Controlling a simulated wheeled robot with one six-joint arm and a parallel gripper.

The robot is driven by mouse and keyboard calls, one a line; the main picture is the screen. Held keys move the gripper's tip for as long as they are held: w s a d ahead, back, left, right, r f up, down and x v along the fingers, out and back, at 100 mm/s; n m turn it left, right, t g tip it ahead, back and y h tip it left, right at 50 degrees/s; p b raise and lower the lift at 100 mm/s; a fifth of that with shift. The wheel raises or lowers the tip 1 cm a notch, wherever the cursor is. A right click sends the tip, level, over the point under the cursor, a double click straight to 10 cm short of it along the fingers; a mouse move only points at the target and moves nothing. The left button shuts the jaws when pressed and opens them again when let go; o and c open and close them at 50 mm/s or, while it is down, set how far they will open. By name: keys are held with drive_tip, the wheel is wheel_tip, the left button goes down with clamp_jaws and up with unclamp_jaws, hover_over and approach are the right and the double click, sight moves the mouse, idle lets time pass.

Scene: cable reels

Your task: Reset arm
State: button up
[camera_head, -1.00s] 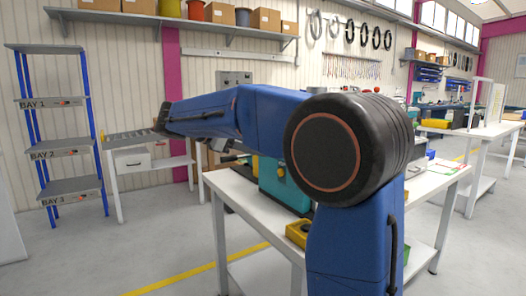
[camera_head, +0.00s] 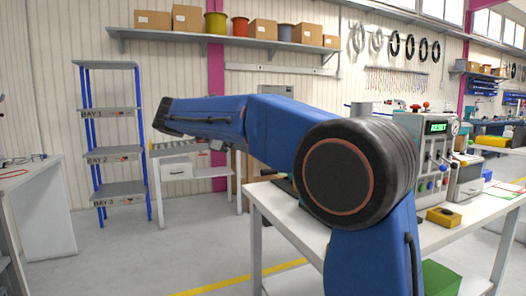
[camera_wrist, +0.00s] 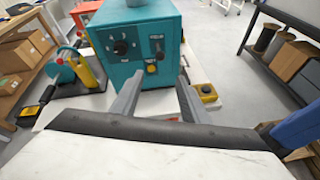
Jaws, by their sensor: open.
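My gripper (camera_wrist: 158,97) shows in the wrist view with its two grey fingers spread apart and nothing between them. Beyond the fingertips stands a teal box (camera_wrist: 150,25) with a dark dial and small knobs on its front. I cannot tell whether the fingers touch it. In the head view my blue arm is bent, with its forearm stretched to the left, and the gripper cannot be made out there.
A white workbench (camera_head: 282,232) stands behind my arm, bearing a grey control machine (camera_head: 410,128) and a yellow button box (camera_head: 443,217). A bay rack (camera_head: 122,190) stands at the left, beside a small white table (camera_head: 176,171). Floor between them is clear.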

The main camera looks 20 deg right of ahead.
idle(0.3)
drive_tip(key=s+d+f+m+t+y, duration=0.2)
drive_tip(key=s+d+f+m+y, duration=0.35)
drive_tip(key=s+f, duration=0.9)
drive_tip(key=s+a+f+m+t+y, duration=0.2)
drive_tip(key=s+f+m+y, duration=0.2)
drive_tip(key=s+f, duration=0.4)
drive_tip(key=s+a+f+m+t+y, duration=0.1)
drive_tip(key=s+f+m+y, duration=0.3)
drive_tip(key=s+f, duration=0.5)
wheel_tip(320, 180, down, 3)
drive_tip(key=shift+s+a+r+m+t, duration=0.1)
drive_tip(key=shift+s+a+m+t, duration=0.25)
drive_tip(key=shift+a+m, duration=0.4)
